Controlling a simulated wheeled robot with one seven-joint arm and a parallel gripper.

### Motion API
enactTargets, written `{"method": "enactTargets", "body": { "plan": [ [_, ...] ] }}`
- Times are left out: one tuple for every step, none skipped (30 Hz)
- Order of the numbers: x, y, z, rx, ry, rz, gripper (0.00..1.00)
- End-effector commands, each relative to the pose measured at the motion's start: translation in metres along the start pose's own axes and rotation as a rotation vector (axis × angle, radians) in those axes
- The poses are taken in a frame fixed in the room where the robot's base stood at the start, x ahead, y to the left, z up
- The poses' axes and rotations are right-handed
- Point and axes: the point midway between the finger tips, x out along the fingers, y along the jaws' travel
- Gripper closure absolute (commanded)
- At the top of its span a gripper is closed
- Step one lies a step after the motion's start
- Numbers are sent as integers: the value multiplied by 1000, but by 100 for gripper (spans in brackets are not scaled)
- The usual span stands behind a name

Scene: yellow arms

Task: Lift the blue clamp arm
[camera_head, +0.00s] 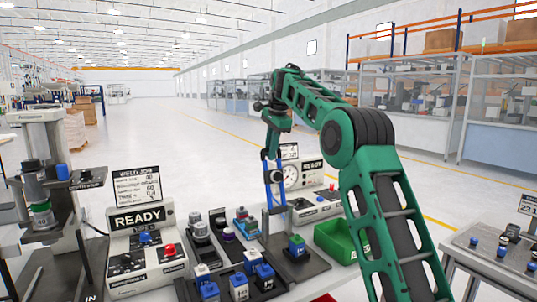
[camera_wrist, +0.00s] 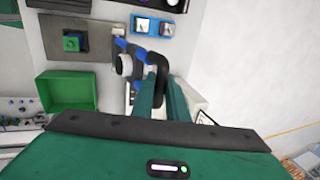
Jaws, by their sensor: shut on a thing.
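The blue clamp arm (camera_head: 268,175) stands upright in the head view, above the dark fixture plate (camera_head: 313,266). It also shows as a slanting blue bar in the wrist view (camera_wrist: 134,50), partly hidden by my fingers. My green gripper (camera_head: 273,150) reaches down to its upper part from above. In the wrist view my gripper (camera_wrist: 155,82) is shut at the blue arm; the exact contact is hidden.
A green bin (camera_head: 338,241) stands right of the plate. A READY panel (camera_head: 146,245) with blue and red buttons is at left. Several small blocks crowd the bench front. Another table (camera_head: 500,270) is at right.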

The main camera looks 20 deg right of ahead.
Motion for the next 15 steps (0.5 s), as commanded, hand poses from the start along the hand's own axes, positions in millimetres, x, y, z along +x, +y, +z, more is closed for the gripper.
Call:
{"method": "enactTargets", "body": {
  "plan": [
    [-2, -1, -5, 6, 7, -7, 100],
    [-2, -1, -5, 6, 7, -7, 100],
    [-2, -1, -4, 6, 7, -7, 100],
    [-2, -1, -4, 5, 7, -7, 100],
    [-2, -1, -4, 5, 7, -7, 100],
    [-2, -1, -3, 5, 7, -8, 100],
    [-2, -2, -3, 5, 7, -8, 84],
    [-2, -2, -3, 4, 7, -8, 77],
    [-2, -2, -2, 4, 6, -7, 68],
    [-2, -2, -2, 3, 6, -7, 68],
    [-2, -2, -1, 3, 5, -6, 68],
    [-1, -2, 0, 2, 4, -5, 68],
    [-1, -2, 0, 1, 4, -5, 68],
    [-1, -2, 1, 1, 4, -4, 68],
    [-1, -2, 2, 0, 3, -4, 68]
  ]
}}
